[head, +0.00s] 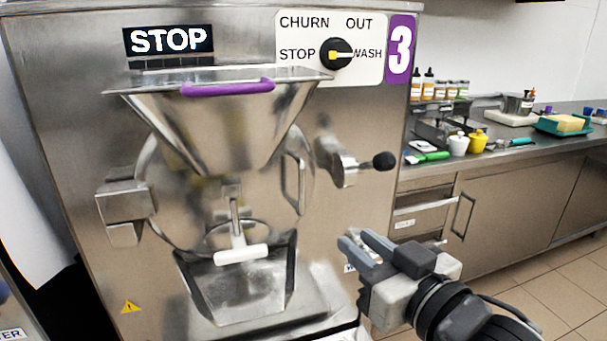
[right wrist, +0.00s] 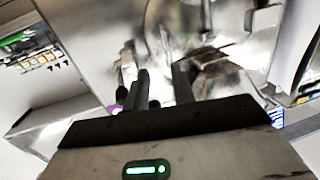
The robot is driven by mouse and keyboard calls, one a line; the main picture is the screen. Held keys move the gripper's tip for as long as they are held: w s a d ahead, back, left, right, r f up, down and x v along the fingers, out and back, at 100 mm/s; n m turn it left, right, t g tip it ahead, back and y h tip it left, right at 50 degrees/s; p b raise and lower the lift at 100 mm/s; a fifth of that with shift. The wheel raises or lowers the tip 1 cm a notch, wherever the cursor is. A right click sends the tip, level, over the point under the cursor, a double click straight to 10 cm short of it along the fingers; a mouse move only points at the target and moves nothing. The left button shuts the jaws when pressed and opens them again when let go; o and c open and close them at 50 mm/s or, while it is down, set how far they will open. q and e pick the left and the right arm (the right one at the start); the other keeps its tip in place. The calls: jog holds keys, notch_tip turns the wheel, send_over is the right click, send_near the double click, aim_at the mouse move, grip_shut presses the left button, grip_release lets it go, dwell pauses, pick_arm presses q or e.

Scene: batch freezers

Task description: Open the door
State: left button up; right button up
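The batch freezer (head: 70,200) fills the left and middle of the head view. Its round steel door (head: 190,215) sits flat against the front, behind the hopper (head: 215,120), and looks shut. A hinge block (head: 125,205) is at its left. A latch lever with a black knob (head: 383,161) is at its right, pointing right. A loop handle (head: 296,183) is on the door's right side. My right gripper (head: 360,246) is below and right of the latch, apart from it, with its fingers apart and nothing between them. In the right wrist view the gripper (right wrist: 165,85) faces the freezer front. My left gripper is not seen.
A white-handled spigot (head: 242,254) hangs at the door's bottom, above a steel chute (head: 235,290). A counter (head: 500,160) with bottles, cups and a teal tray (head: 545,127) stands at the right. Open floor (head: 555,275) lies in front of it.

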aim_at(303, 178)
jog(key=shift+n+y, duration=0.3)
jog(key=w+a+r, duration=0.1)
jog(key=w+a, duration=0.1)
jog(key=w, duration=0.2)
jog(key=w+a+r+p, duration=0.1)
jog(key=w+a, duration=0.2)
jog(key=w, duration=0.2)
jog(key=w+a+r+p, duration=0.1)
jog(key=w+a, duration=0.2)
jog(key=w, duration=0.1)
jog(key=shift+w+a+r, duration=0.15)
jog(key=shift+w+r, duration=0.05)
jog(key=shift+r, duration=0.2)
grip_shut()
